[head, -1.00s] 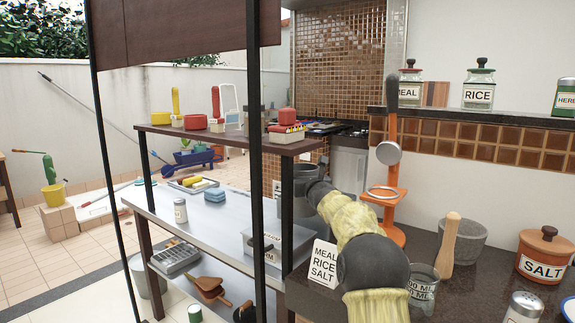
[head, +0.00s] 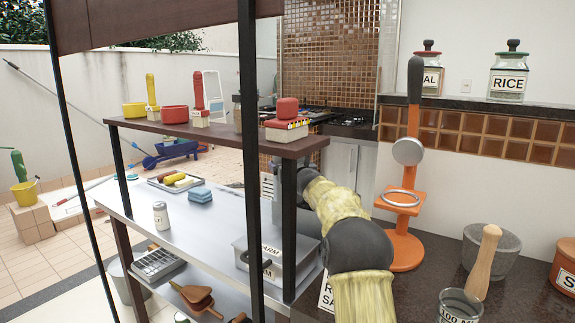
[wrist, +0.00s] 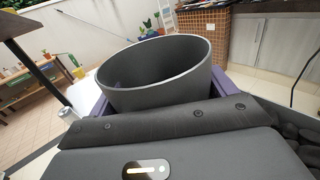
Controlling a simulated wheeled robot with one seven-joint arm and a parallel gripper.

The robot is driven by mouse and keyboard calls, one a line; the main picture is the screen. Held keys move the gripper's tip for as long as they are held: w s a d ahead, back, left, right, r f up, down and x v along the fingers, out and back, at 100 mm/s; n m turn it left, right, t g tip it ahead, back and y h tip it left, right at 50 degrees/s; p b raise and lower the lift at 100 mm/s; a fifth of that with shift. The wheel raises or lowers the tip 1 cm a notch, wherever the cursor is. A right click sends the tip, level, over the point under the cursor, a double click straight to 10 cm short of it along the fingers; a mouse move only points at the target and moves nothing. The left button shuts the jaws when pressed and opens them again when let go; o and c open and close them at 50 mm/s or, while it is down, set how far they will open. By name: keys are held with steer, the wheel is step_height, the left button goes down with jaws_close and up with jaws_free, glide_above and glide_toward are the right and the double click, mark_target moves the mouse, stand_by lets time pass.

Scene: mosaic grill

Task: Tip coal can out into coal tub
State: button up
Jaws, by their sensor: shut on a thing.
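The grey coal can (wrist: 155,85) is in the wrist view, round and wide-mouthed, with its rim up and slightly tilted in the picture. The visible part of its inside is bare grey wall; its bottom is hidden. My gripper (wrist: 160,82) is shut on the can, with a purple finger at each side. In the head view the gripper and can are mostly hidden behind my arm and a dark post. Dark lumps like coal (wrist: 301,138) lie at the right edge of the wrist view. I cannot make out the coal tub's walls.
A dark post (head: 252,150) stands close before the steel shelf unit (head: 180,218). An orange stand (head: 407,245), a mortar (head: 493,250) and a glass measure (head: 459,305) are on the dark counter at right. Tiled floor (head: 50,262) is open at left.

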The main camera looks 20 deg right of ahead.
steer(key=m+p, duration=0.1)
steer(key=p, duration=0.1)
steer(key=a+r+m+p, duration=0.1)
steer(key=m+p, duration=0.1)
steer(key=shift+s+r, duration=0.3)
steer(key=shift+s, duration=0.1)
stand_by(0.4)
steer(key=shift+a, duration=0.1)
steer(key=m+p, duration=0.3)
steer(key=shift+s+a+r+m+g+y, duration=0.1)
steer(key=shift+s+a+m+g+y, duration=0.1)
steer(key=shift+m+g+y, duration=0.15)
